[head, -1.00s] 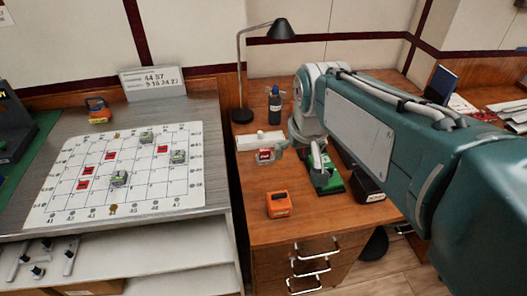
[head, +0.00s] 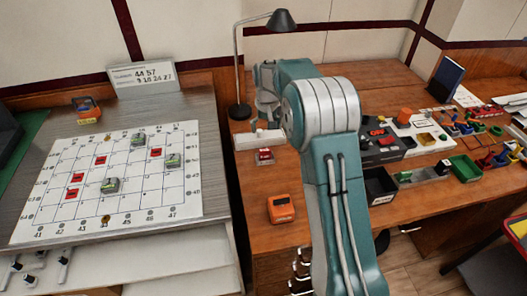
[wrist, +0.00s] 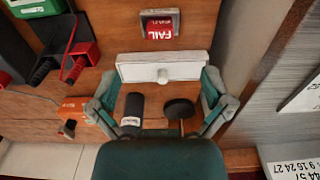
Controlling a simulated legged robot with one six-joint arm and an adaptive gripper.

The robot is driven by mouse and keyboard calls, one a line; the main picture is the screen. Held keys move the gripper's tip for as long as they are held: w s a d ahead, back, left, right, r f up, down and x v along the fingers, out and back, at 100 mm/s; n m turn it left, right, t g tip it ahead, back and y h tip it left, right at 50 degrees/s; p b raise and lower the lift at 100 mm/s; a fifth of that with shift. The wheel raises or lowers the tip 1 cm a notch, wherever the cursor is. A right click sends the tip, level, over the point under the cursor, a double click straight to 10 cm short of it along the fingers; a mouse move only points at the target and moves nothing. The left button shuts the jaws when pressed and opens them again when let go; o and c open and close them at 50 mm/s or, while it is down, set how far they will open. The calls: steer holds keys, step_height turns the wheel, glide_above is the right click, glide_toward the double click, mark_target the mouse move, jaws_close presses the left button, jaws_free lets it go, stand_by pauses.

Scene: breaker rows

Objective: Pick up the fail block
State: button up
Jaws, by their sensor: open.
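The fail block (head: 265,156) is a small red block in a grey casing on the brown desk, just in front of a white box. In the wrist view the block (wrist: 160,27) shows its FAIL label upside down near the top edge, beyond the white box. My gripper (wrist: 160,84) is open and empty, its fingers spread to either side of the white box in that view. The block lies outside the fingers. In the head view my gripper (head: 267,100) is near the lamp base, partly hidden by my arm.
The white knobbed box (wrist: 165,74) is close to the block. A dark bottle (wrist: 132,108) and the lamp base (wrist: 180,108) show between my fingers. An orange device (head: 281,207) stands nearer the desk front. A gridded board (head: 130,190) lies left.

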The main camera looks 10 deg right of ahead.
mark_target(265, 150)
steer(key=f, duration=0.1)
steer(key=w+f, duration=0.1)
steer(key=shift+w+f, duration=0.3)
step_height(265, 150, down, 5)
steer(key=shift+f, duration=0.2)
steer(key=shift+w+f, duration=0.25)
steer(key=shift+f, duration=1.1)
steer(key=shift+w+f, duration=0.2)
steer(key=shift+f, duration=1.15)
steer(key=c, duration=1.2)
